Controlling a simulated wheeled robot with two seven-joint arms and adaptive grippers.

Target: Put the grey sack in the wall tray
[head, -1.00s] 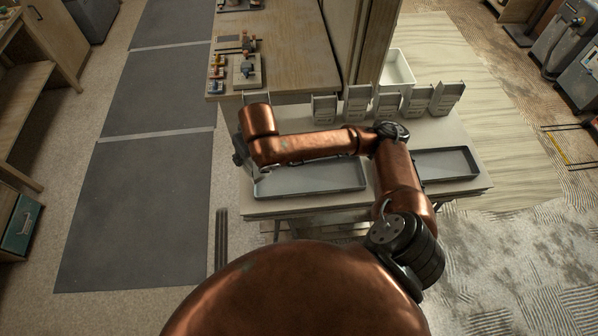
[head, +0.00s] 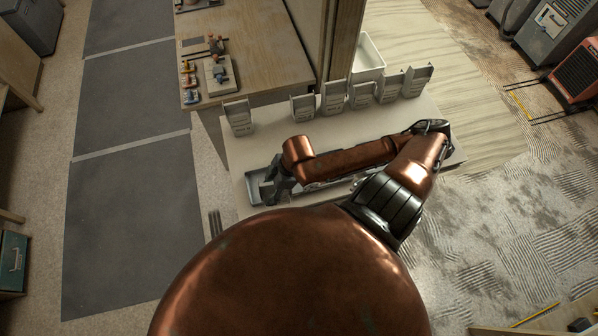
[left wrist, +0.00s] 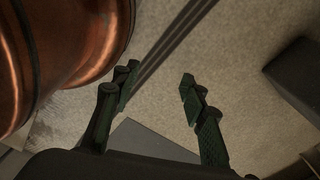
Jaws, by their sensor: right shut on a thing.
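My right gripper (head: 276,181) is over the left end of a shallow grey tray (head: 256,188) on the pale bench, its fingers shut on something. My copper forearm and dark fingers hide most of that thing; it is probably the grey sack, but its shape cannot be made out. My arm also covers most of the tray. I cannot tell which container is the wall tray; a white open bin (head: 368,52) stands behind the bench beside the wooden panel. My left gripper (left wrist: 157,82) shows in the left wrist view, fingers apart and empty above the floor.
Several grey angled holders (head: 303,106) stand along the bench's back edge. A wooden table (head: 262,52) with small tools and blocks lies behind. Dark mats (head: 135,225) cover the floor at left. A red machine (head: 578,70) stands far right.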

